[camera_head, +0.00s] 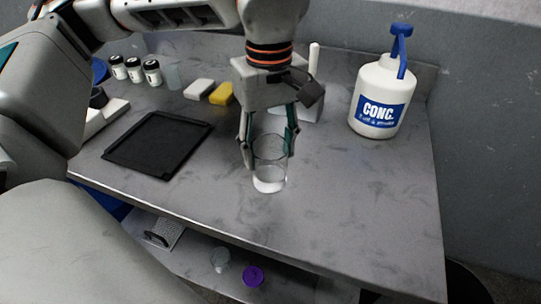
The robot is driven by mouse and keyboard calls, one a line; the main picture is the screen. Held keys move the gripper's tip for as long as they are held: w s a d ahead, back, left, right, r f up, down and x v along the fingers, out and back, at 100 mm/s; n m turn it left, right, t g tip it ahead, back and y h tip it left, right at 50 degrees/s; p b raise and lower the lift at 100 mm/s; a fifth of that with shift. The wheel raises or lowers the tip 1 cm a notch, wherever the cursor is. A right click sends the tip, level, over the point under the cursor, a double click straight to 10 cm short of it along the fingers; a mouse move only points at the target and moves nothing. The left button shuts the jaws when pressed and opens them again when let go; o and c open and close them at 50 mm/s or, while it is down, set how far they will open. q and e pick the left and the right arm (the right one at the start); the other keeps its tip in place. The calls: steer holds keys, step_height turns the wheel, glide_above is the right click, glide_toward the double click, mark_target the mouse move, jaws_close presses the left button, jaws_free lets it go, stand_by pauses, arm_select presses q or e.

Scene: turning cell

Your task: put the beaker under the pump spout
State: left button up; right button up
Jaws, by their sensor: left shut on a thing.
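The beaker (269,176) is clear glass and upright near the middle of the grey bench. My left gripper (267,150) points down and is shut on it, one finger on each side. I cannot tell whether its base touches the bench. The pump bottle (377,118) is white with a blue label marked CONC. and stands at the back right. Its blue pump head and spout (402,50) rise above it, with the spout hanging down on the near right side. My right gripper is not in view.
A black tray (114,152) lies at the left. Several small jars (134,68), a white block (198,88) and a yellow sponge (221,93) stand along the back. A lower shelf holds a purple item (253,276).

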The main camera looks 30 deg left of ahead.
arm_select(q)
steer(key=shift+f, duration=1.05)
steer(key=shift+f, duration=0.1)
steer(key=o, duration=1.3)
steer(key=shift+c, duration=0.2)
